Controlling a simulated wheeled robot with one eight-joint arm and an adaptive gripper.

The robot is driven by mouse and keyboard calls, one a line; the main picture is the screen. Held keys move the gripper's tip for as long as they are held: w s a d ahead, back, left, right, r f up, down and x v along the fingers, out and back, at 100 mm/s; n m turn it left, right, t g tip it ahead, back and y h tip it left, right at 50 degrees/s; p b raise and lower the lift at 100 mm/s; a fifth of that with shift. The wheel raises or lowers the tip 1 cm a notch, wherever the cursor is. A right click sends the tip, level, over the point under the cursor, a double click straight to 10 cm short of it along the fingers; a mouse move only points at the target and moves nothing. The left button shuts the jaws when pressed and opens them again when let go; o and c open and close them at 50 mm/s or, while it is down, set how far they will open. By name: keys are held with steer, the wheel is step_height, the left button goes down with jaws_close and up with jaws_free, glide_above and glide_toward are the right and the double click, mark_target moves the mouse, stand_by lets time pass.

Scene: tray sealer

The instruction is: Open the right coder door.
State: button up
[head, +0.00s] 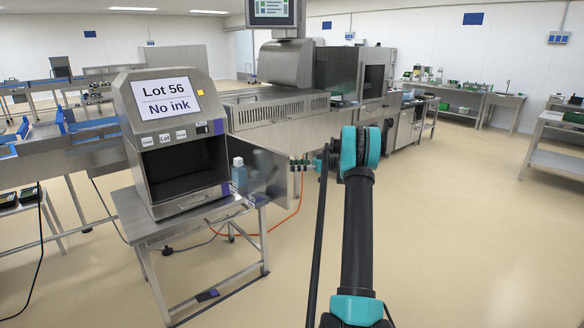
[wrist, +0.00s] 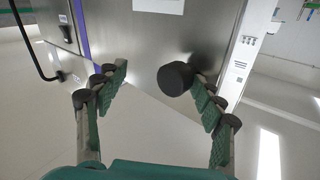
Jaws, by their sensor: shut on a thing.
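The coder is a steel box (head: 165,179) with a screen reading "Lot 56 No ink" (head: 164,94) and a dark opening below it. Its steel door (head: 270,178) stands swung out at the box's right side. In the wrist view the door panel (wrist: 138,50) fills the upper middle, with a round black knob (wrist: 175,78) on it. My gripper (head: 302,165) is at the door's outer side. The knob is hidden in the head view.
The coder stands on a steel table (head: 150,222). Small blue and white bottles (head: 239,174) show between box and door. A large steel machine (head: 290,85) stands behind. An orange cable (head: 285,222) hangs down to the floor. The floor at the right is clear.

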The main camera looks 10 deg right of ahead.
steer(key=shift+d+f, duration=0.1)
steer(key=shift+d, duration=0.05)
stand_by(0.4)
steer(key=s+d, duration=0.2)
steer(key=d, duration=0.9)
steer(key=shift+d, duration=0.4)
